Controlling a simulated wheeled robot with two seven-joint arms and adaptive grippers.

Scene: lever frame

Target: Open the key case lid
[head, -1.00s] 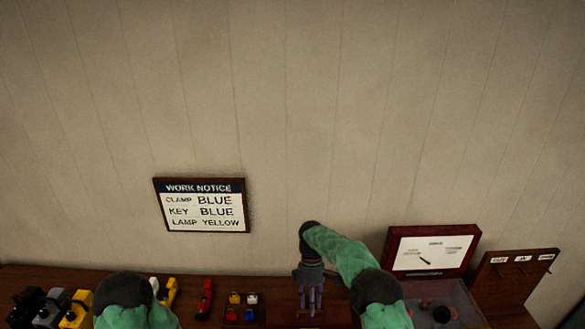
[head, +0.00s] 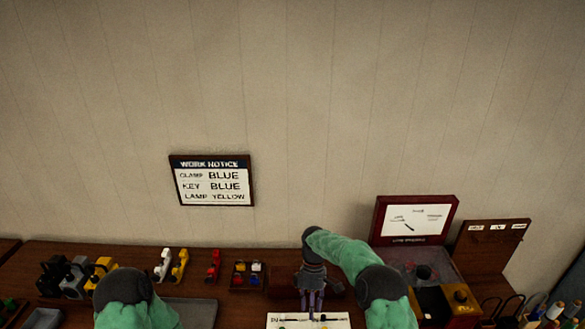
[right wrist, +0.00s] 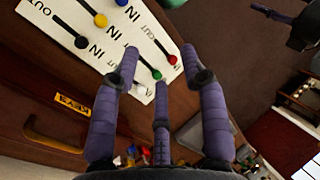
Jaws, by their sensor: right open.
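The key case (right wrist: 40,125) is a brown wooden body with a yellow KEYS label (right wrist: 72,105) and a brass handle (right wrist: 55,140) in the right wrist view. Its lid looks shut, though only part shows. Beside it is a white lever panel (right wrist: 75,15) with IN and OUT marks and coloured knobs; the panel's top edge shows in the head view (head: 340,322). My right gripper (head: 311,304) is open and empty, its purple fingers over the panel, apart from the handle. It also shows in the right wrist view (right wrist: 165,75). My left gripper is hidden; only the arm shows.
Clamps (head: 75,277) stand at the bench's left. A tray of coloured blocks (head: 247,277) is left of my right gripper. A red-framed gauge box (head: 415,220) and a wooden hook board (head: 490,245) stand right. A work notice (head: 212,182) hangs on the wall.

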